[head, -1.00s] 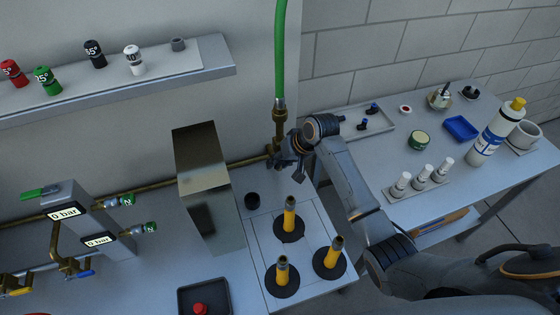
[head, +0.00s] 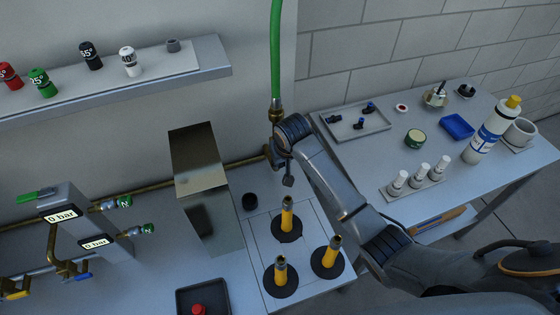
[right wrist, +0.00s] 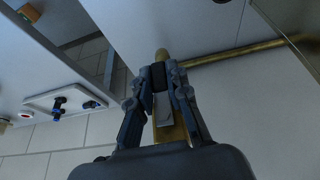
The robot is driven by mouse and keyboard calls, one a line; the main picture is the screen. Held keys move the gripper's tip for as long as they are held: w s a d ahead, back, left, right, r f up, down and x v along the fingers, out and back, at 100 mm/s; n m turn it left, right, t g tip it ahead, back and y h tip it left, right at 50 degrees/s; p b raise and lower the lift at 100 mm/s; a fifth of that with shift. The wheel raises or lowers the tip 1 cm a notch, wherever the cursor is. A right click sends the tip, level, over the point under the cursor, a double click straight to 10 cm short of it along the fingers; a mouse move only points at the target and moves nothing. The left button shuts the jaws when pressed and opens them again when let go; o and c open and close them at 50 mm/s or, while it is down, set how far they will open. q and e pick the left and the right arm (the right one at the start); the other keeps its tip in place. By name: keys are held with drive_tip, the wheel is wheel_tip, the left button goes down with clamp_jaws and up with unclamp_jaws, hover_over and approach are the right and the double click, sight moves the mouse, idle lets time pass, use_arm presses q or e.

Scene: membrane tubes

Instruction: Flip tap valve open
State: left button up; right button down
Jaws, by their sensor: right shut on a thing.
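The tap valve is a brass fitting (head: 269,153) on the wall, below a green hose (head: 277,50) that ends in a brass connector (head: 276,108). In the head view my right gripper (head: 285,172) is at the tap, and my wrist covers most of it. In the right wrist view a brass stub of the tap (right wrist: 162,55) shows beyond a dark part between the fingers. The right gripper (right wrist: 159,78) is shut on this tap part. Exactly how the handle sits is hidden. My left gripper is out of view.
A metal box (head: 206,190) stands just left of my gripper. Several yellow-sleeved tubes (head: 287,216) stand upright below it. A brass pipe (right wrist: 235,53) runs along the wall. The side table at right holds a tray (head: 357,122), bottles and a blue dish (head: 457,126).

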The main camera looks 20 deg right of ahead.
drive_tip(key=c, duration=1.3)
unclamp_jaws()
drive_tip(key=v, duration=1.2)
drive_tip(key=shift+w+d, duration=0.1)
